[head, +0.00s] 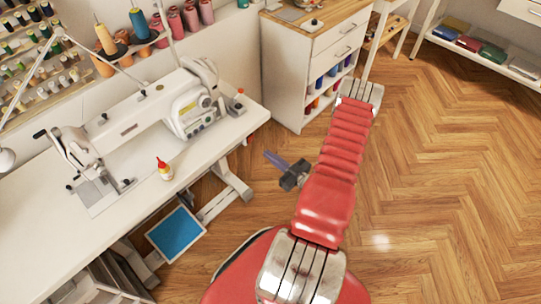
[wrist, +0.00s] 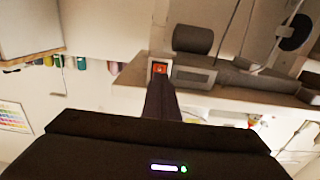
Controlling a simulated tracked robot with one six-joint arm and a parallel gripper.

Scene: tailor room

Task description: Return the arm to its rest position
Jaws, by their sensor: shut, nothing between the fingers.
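My gripper (head: 271,157) shows in the head view as a dark body with a narrow bluish finger pair pointing left, beside my red arm. It is over the floor between the sewing table and the wooden-topped cabinet. In the wrist view my gripper (wrist: 160,88) is a dark body with a small lit strip, and its fingers form one narrow dark bar pointing away from the camera. The fingers are shut and nothing is seen held. My red ribbed arm is stretched forward and hides part of the floor behind it.
The cabinet (head: 284,75) stands behind my gripper. Herringbone floor (head: 460,190) on the right is clear.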

